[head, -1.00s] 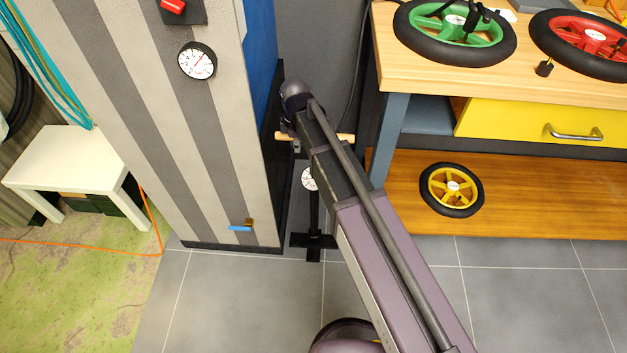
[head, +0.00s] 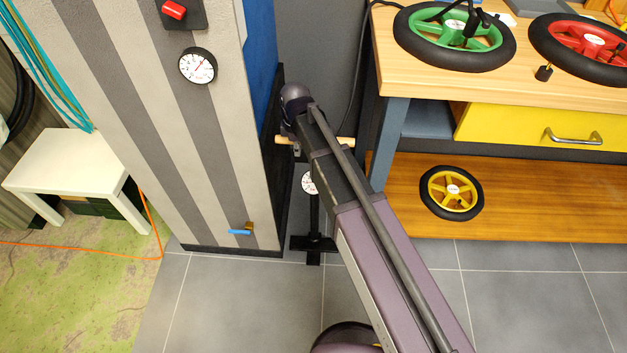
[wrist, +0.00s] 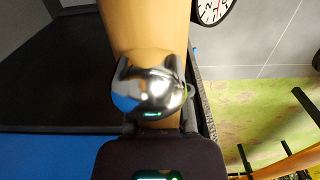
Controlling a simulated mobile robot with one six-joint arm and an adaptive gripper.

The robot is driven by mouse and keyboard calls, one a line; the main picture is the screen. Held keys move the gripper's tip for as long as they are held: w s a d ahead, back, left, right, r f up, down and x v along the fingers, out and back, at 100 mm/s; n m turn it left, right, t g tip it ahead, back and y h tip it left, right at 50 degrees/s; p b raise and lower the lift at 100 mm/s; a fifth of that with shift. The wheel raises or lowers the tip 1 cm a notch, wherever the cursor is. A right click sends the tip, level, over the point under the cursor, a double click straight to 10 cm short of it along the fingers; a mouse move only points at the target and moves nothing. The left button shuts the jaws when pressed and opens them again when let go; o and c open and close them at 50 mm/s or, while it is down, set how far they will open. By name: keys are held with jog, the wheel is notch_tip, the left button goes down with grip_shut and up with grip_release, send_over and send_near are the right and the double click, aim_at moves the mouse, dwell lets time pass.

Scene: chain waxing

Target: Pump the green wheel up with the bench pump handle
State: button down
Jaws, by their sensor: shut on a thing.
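The bench pump stands on the floor left of the workbench, with a black foot (head: 313,245) and a white dial (head: 308,183). Its pale wooden handle (head: 343,140) lies level behind my arm. My gripper (head: 290,138) is at the handle, partly hidden by my own arm. In the wrist view the wooden handle (wrist: 150,28) runs into my gripper (wrist: 150,105), which is shut on it; a shiny metal piece covers the grasp. The green wheel (head: 425,47), with a black tyre, lies flat on the bench top. A black fitting sits on its hub.
A red wheel (head: 560,57) lies right of the green one. A yellow wheel (head: 451,193) lies on the lower shelf. A striped pillar (head: 215,140) with a gauge (head: 198,66) stands close left of the pump. Grey floor in front is clear.

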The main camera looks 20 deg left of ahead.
notch_tip(320, 180, up, 14)
jog(key=p, duration=1.3)
jog(key=shift+r+p, duration=0.2)
jog(key=shift+p, duration=0.2)
notch_tip(320, 180, up, 20)
jog(key=p, duration=2)
